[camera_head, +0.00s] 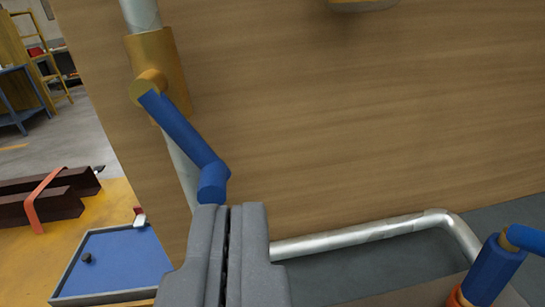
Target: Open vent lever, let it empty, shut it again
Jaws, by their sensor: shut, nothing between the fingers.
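The vent lever (183,137) is a blue bar on a brass valve body (157,65) in a silver pipe. It slants down and to the right from its pivot and ends in a blue knob (213,182). My gripper (229,208) is shut and empty, its fingertips just below the knob in the picture. I cannot tell whether they touch it. A second blue handle (495,268) with brass and orange parts shows at the lower right, partly cut off.
A wooden panel (350,130) stands behind the valve. A silver pipe (360,234) runs low along it to the right. A blue tray (125,262) and dark beams with an orange strap (45,200) lie at the left. Blue shelving (18,95) stands farther back.

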